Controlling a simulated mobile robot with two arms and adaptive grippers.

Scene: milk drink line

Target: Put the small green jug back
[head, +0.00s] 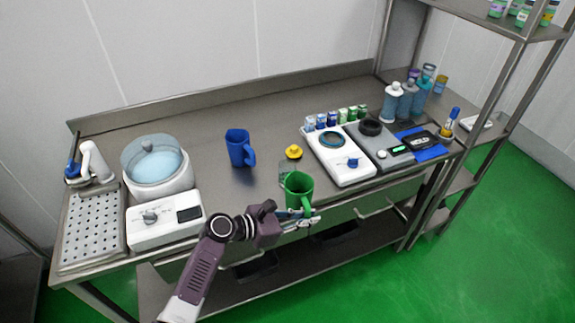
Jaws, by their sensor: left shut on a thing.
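The green jug (298,187) is upright near the front edge of the steel table, at the middle of the head view. My left gripper (305,217) is shut on the green jug at its lower right side, where the handle is. The fingers are partly hidden, and I cannot tell whether the jug's base touches the table. A clear glass (284,170) stands just behind the jug. My right gripper is not in view.
A blue jug (239,148) and a yellow lid-like piece (293,152) stand behind. A white hotplate (340,160) is to the right, a white machine with a clear bowl (160,200) to the left. Bare steel lies between the machine and the blue jug.

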